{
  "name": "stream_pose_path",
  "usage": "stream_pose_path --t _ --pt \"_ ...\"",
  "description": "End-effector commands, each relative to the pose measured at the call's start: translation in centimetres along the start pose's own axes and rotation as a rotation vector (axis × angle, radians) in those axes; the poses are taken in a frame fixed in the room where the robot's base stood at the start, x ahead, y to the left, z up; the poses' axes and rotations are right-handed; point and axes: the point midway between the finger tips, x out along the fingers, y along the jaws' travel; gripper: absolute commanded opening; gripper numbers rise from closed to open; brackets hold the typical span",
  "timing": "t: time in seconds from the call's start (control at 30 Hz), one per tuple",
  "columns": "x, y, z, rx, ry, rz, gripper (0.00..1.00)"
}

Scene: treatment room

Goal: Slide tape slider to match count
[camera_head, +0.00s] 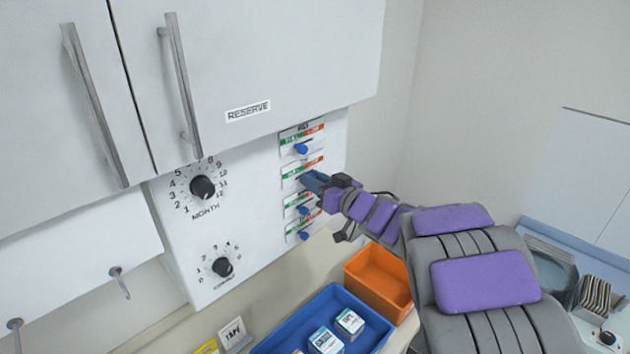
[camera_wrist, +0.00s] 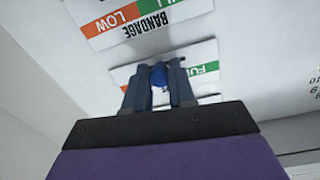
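A white wall panel carries a column of slider plates with green and red bands and blue knobs. My gripper (camera_head: 312,180) is at the second plate (camera_head: 293,177) from the top. In the wrist view, the fingers (camera_wrist: 159,80) stand on both sides of a blue knob (camera_wrist: 158,74), which fills the gap between their tips. The name on this plate is hidden; part of "FULL" shows. The adjoining plate reads BANDAGE (camera_wrist: 150,27), upside down. In the blue tray (camera_head: 272,345) stands a green-topped box (camera_head: 349,322), its label seemingly TAPE.
A blue-topped box (camera_head: 325,340) stands beside the green-topped one. A TAPE card (camera_head: 233,332) is left of the tray. An orange bin (camera_head: 381,277) is below my arm. MONTH (camera_head: 203,187) and lower (camera_head: 222,267) dials are left of the sliders. The RESERVE cabinet (camera_head: 250,60) overhangs them.

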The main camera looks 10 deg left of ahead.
Motion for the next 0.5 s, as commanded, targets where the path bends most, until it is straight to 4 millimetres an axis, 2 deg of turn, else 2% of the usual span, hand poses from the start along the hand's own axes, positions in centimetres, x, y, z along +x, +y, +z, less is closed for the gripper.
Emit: stream_pose_path --t 0.03,0.2,0.5 --pt "0.02 -0.03 0.01 0.0 0.0 -0.001 0.16" --pt "-0.01 0.03 0.01 0.0 0.0 -0.001 0.0" --pt "-0.16 0.08 -0.02 0.001 0.0 0.0 0.0"
